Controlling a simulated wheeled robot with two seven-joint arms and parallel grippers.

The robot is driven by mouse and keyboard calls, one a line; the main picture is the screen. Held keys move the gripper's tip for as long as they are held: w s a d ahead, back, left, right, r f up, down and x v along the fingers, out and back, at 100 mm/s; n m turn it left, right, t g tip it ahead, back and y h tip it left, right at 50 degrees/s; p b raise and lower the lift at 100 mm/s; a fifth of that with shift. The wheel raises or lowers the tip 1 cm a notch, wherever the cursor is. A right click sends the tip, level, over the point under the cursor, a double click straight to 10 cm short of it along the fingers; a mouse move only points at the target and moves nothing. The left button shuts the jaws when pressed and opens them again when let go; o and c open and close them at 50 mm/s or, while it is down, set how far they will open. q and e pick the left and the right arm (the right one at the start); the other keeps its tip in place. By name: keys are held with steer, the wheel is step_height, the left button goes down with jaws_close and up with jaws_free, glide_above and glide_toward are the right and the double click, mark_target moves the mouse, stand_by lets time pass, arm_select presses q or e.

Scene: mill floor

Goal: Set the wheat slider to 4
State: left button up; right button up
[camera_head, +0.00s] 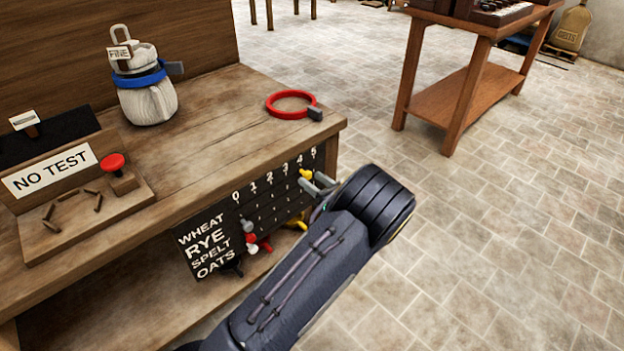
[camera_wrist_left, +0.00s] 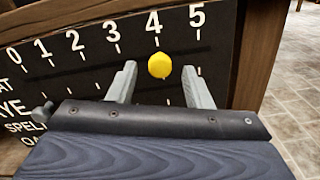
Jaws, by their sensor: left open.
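The slider board (camera_head: 205,222) on the bench front has rows marked WHEAT, RYE, SPELT and OATS and a scale from 0 to 5. A yellow knob (camera_head: 306,174) stands in the top row, by the 4. In the left wrist view, the yellow knob (camera_wrist_left: 159,65) shows just below the 4. My left gripper (camera_head: 320,185) is open, with one finger on each side of this knob. In the left wrist view, gaps show between the knob and both fingers (camera_wrist_left: 160,84). My right gripper is not in view.
Grey (camera_head: 246,225), red (camera_head: 265,244) and white (camera_head: 252,248) knobs sit near the 0 end in the lower part of the board. The bench (camera_head: 215,140) holds a tied sack (camera_head: 150,103), a red ring (camera_head: 287,96) and a red button (camera_head: 112,161). Tiled floor is free at right.

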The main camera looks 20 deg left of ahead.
arm_select(q)
steer(key=v, duration=0.6)
steer(key=shift+d, duration=0.2)
